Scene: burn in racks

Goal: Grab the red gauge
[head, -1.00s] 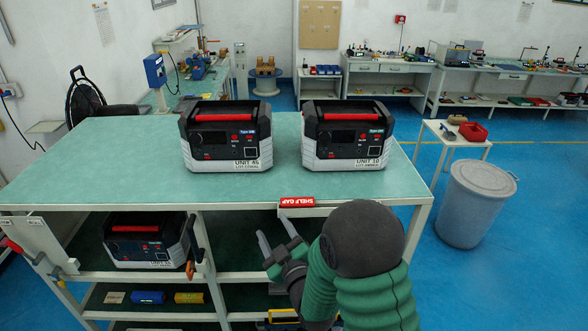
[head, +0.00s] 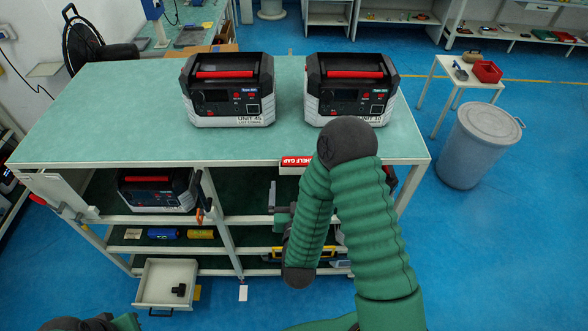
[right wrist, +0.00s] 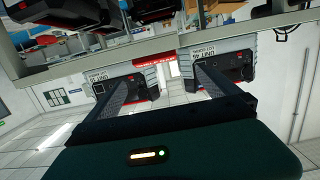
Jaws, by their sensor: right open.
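A red block lettered "SHELF GAP" (head: 297,161), the only gauge-like red piece I make out, sits at the front edge of the green-topped bench, below and between the two units. It also shows, upside down, in the right wrist view (right wrist: 155,59), beyond and between my fingers. My right gripper (head: 273,197) is in front of the bench, below and slightly left of the red block, partly hidden by my forearm. In the right wrist view its fingers (right wrist: 160,82) are apart with nothing between them. My left gripper is not in view.
Unit 45 (head: 229,92) and Unit 10 (head: 350,90) stand on the bench top (head: 110,125). Another unit (head: 157,190) sits on the shelf below. An open drawer (head: 160,272) juts out at lower left. A grey bin (head: 480,148) and small table (head: 447,70) stand at right.

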